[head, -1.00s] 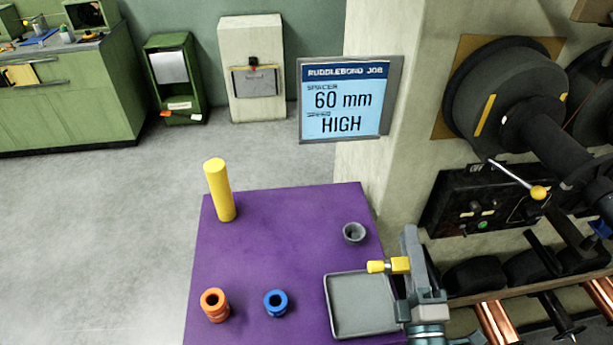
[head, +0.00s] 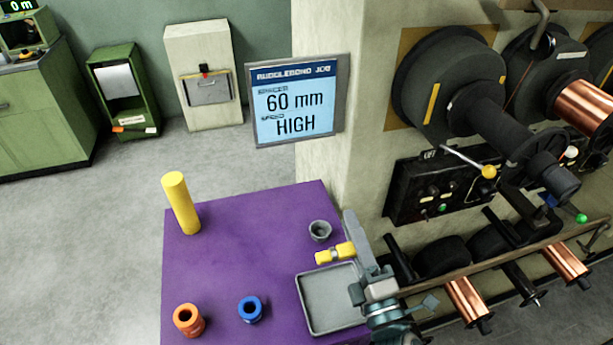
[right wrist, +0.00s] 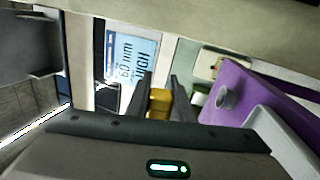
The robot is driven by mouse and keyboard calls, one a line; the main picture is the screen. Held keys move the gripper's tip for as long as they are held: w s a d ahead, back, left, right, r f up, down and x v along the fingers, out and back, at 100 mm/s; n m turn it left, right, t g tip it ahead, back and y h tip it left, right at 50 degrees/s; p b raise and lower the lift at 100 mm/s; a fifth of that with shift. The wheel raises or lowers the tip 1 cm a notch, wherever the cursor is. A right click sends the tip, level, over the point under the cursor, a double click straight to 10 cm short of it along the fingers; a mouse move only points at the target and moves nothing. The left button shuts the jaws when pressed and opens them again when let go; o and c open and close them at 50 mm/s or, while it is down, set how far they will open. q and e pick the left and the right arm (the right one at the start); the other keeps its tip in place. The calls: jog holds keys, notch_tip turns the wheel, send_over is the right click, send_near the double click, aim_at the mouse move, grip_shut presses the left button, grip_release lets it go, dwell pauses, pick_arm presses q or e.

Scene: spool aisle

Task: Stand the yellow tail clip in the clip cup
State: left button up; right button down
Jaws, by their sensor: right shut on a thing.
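My right gripper (head: 347,245) is shut on the yellow tail clip (head: 325,257). It holds the clip lying nearly level, its free end pointing left, by the right edge of the purple table. In the right wrist view the yellow clip (right wrist: 160,103) sits between the two dark fingers, which hide part of it. The clip cup (head: 320,230), small, grey and round, stands on the table just behind the clip in the head view. The cup also shows in the right wrist view (right wrist: 228,98), right of the fingers and apart from the clip. My left gripper is out of view.
A grey tray (head: 331,325) lies in front of the cup on the purple table (head: 235,270). A yellow cylinder (head: 181,203), an orange spool (head: 188,320) and a blue spool (head: 250,309) stand to the left. The spool machine (head: 470,110) rises close on the right.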

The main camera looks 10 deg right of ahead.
jog(key=w+a+r+n+g+y+p, duration=0.2)
jog(key=w+a+n+g+y+p, duration=0.1)
jog(key=n, duration=0.7)
jog(key=w+a+r+n+g+y+p, duration=0.1)
jog(key=w+a+n+g+y+p, duration=0.2)
jog(key=n+y, duration=0.5)
jog(key=w+a+n+p, duration=0.1)
jog(key=w+a+n, duration=0.1)
jog(key=w+n, duration=0.1)
jog(key=shift+w+a+r+g, duration=0.15)
jog(key=shift+w+r+g, duration=0.15)
jog(key=shift+r, duration=0.05)
jog(key=shift+w+f+n+p, duration=0.1)
jog(key=shift+w+n+p, duration=0.15)
jog(key=shift+n+p, duration=0.25)
jog(key=shift+w+n+g+y, duration=0.2)
jog(key=shift+n+g+y, duration=0.1)
jog(key=shift+n, duration=0.2)
